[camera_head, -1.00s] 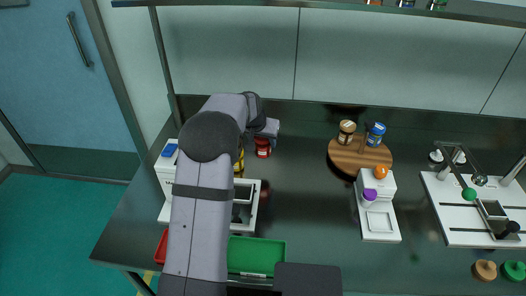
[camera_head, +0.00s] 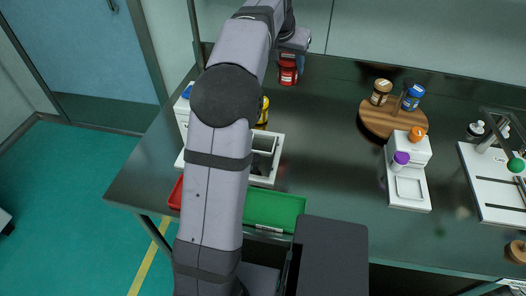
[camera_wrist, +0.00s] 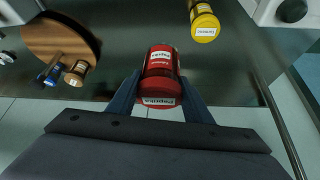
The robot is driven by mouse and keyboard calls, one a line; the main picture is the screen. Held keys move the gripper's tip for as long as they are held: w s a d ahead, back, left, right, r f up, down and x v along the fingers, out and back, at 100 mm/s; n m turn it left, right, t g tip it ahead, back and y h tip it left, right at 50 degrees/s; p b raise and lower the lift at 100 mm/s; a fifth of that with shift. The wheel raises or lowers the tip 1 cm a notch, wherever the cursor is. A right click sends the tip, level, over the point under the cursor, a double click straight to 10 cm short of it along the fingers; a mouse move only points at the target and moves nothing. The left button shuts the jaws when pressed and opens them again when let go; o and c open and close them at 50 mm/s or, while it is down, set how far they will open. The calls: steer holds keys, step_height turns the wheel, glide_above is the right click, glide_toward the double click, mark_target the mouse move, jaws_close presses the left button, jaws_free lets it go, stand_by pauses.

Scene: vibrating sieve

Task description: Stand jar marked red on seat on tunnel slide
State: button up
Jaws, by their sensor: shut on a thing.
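The red jar (camera_head: 287,72), with a red lid and white label, hangs below my gripper (camera_head: 296,43) at the back left of the counter. In the wrist view the jar (camera_wrist: 160,66) sits between the two fingers of my gripper (camera_wrist: 158,88), which is shut on it. It appears raised off the counter.
A yellow jar (camera_head: 264,112) stands by a white framed unit (camera_head: 262,179) at left, partly behind my arm. A round wooden board (camera_head: 379,124) holds a brown jar (camera_head: 381,92) and a blue jar (camera_head: 413,97). A green tray (camera_head: 273,211) lies in front. The middle counter is clear.

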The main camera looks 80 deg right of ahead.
steer(key=w+a+b, duration=0.2)
steer(key=a, duration=0.5)
steer(key=n+t, duration=0.2)
steer(key=n, duration=0.1)
glide_above(263, 144)
step_height(263, 144, down, 5)
steer(key=shift+a+n, duration=0.1)
steer(key=shift+n, duration=0.6)
steer(key=shift+f+b, duration=0.35)
steer(key=shift+f, duration=4.75)
steer(key=shift+f, duration=0.1)
steer(key=o, duration=0.7)
steer(key=shift+f, duration=0.1)
steer(key=o, duration=0.4)
